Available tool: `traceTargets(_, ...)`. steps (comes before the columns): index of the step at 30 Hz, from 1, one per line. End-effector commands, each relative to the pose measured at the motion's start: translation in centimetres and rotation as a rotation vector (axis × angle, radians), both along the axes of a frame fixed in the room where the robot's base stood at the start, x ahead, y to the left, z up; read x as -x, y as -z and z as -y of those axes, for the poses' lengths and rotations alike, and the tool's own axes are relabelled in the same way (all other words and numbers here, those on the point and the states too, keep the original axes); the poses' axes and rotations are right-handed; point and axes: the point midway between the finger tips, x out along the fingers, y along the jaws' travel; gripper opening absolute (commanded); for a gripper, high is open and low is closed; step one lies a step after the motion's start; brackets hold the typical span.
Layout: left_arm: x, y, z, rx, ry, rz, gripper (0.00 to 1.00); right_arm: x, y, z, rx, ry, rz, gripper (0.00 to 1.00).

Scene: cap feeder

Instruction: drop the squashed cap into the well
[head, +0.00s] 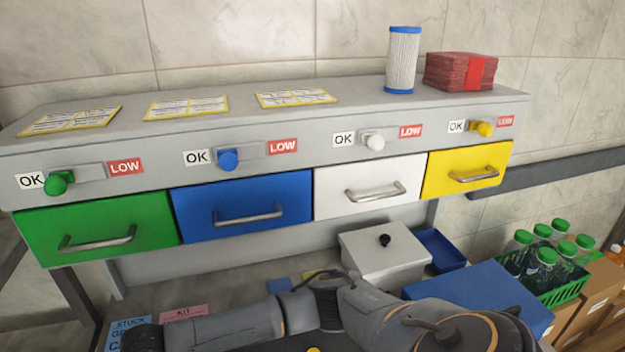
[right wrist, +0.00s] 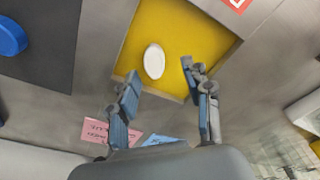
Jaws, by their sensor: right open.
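A small white oval piece (right wrist: 154,61), perhaps the squashed cap, lies on a yellow square surface (right wrist: 190,28) in the right wrist view. My right gripper (right wrist: 162,76) is open, its two fingers apart, with the white piece showing between and just beyond the fingertips. Gaps show on both sides of the piece; I cannot tell the height between. In the head view my arm crosses the bottom and hides much of the counter, including the white piece. I cannot make out a well for certain. My left gripper is not in view.
A feeder with green (head: 95,232), blue (head: 243,206), white (head: 370,186) and yellow (head: 468,171) drawers stands behind. A lidded grey box (head: 383,262), blue tray (head: 440,250) and green bottle crate (head: 565,290) are right. A blue disc (right wrist: 12,37) shows at left.

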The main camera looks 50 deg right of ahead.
Motion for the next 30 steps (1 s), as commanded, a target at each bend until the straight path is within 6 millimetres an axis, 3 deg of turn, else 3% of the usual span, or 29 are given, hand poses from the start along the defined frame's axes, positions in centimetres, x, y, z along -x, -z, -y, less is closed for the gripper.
traceTargets(9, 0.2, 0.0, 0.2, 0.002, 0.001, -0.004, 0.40, 0.6, -6.6, 0.1, -0.002, -0.001, 0.006, 0.49)
traceTargets(15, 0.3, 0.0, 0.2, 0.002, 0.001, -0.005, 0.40, 1.1, -9.7, 0.2, -0.001, 0.000, 0.003, 0.49)
traceTargets(21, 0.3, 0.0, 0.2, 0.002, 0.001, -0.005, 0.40, 1.3, -10.9, 0.3, 0.001, 0.000, 0.002, 0.49)
traceTargets(30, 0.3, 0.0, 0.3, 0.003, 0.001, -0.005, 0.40, 1.3, -11.0, 0.3, 0.001, 0.000, 0.001, 0.49)
